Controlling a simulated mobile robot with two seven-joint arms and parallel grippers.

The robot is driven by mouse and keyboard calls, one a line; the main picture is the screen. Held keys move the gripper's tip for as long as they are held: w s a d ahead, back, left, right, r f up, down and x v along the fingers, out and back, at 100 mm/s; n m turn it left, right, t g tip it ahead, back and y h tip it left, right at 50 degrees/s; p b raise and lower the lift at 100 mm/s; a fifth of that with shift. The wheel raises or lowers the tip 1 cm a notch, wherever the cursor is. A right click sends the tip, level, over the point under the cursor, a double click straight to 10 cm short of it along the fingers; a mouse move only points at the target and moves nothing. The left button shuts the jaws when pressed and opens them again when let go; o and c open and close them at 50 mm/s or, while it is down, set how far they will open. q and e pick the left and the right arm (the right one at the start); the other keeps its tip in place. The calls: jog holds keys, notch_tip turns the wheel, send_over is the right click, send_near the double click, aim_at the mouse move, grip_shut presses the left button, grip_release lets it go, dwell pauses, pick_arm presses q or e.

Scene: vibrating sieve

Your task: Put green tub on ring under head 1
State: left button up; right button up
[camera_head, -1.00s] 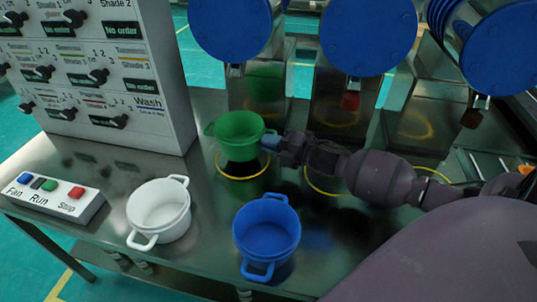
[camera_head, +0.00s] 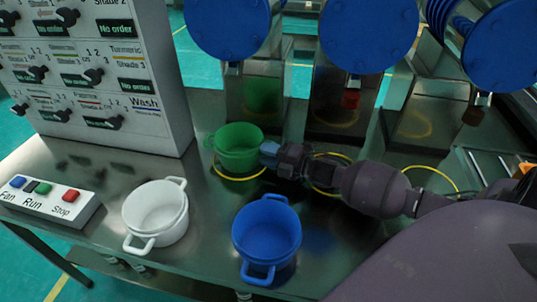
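The green tub (camera_head: 237,152) stands upright at the yellow ring (camera_head: 240,178) under the leftmost blue head (camera_head: 228,28). The front edge of the ring shows just below the tub's base; I cannot tell if the tub touches the table or hangs slightly above it. My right gripper (camera_head: 269,153) reaches in from the right and is shut on the tub's right handle, which it hides. The tub's left handle is free. My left gripper is not in view.
A white tub (camera_head: 157,213) and a blue tub (camera_head: 267,237) stand in front on the metal table. A button box (camera_head: 47,203) is at left, below the white knob panel (camera_head: 95,75). Two more yellow rings lie to the right, partly behind my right arm.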

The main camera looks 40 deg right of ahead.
jog(key=shift+r, duration=0.15)
jog(key=p+v, duration=0.1)
jog(key=v, duration=1.1)
dwell(0.4)
